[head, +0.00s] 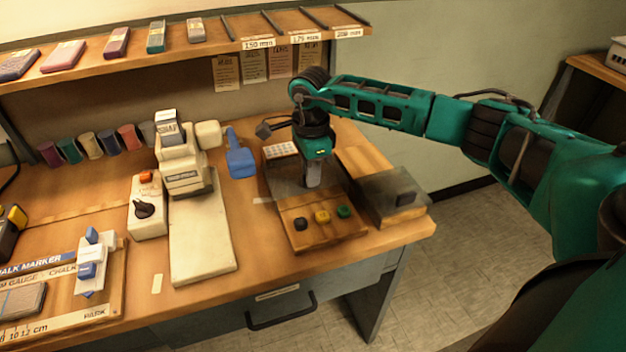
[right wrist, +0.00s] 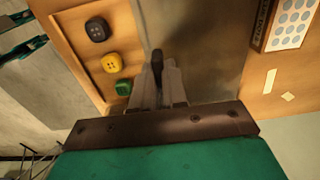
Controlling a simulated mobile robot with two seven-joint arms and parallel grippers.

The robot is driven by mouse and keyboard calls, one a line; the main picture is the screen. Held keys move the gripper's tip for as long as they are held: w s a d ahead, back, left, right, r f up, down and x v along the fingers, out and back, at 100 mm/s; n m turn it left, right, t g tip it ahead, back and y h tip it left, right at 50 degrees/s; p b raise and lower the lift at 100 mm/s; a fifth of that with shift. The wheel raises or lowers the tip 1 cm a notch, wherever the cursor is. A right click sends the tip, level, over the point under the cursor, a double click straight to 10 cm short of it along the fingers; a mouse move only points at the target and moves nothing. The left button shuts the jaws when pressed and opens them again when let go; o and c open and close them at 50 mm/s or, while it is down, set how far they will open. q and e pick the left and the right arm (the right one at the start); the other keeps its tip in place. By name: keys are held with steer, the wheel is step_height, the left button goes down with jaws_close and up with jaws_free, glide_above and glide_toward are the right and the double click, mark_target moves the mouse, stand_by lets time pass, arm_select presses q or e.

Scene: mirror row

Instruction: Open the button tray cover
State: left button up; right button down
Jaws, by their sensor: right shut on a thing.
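The button tray (head: 325,233) is a wooden tray near the right front of the bench. A black, a yellow (head: 322,216) and a green (head: 343,211) button lie uncovered in its front part. They also show in the right wrist view, with the yellow button (right wrist: 112,62) between the other two. The grey see-through cover (right wrist: 200,45) lies over the part behind them. My right gripper (head: 313,183) points down over the cover. Its fingers (right wrist: 159,75) are shut on the cover's dark knob (right wrist: 157,56). The gripper hides the knob in the head view. My left gripper is not in view.
A blue object (head: 240,158) and a cream press (head: 200,245) stand left. A shelf (head: 180,45) hangs above.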

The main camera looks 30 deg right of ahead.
steer(key=shift+s, duration=0.2)
steer(key=c, duration=1.6)
jaws_free()
steer(key=shift+s, duration=0.1)
steer(key=o, duration=0.4)
steer(key=shift+o, duration=0.2)
step_height(320, 180, up, 13)
steer(key=shift+s, duration=0.1)
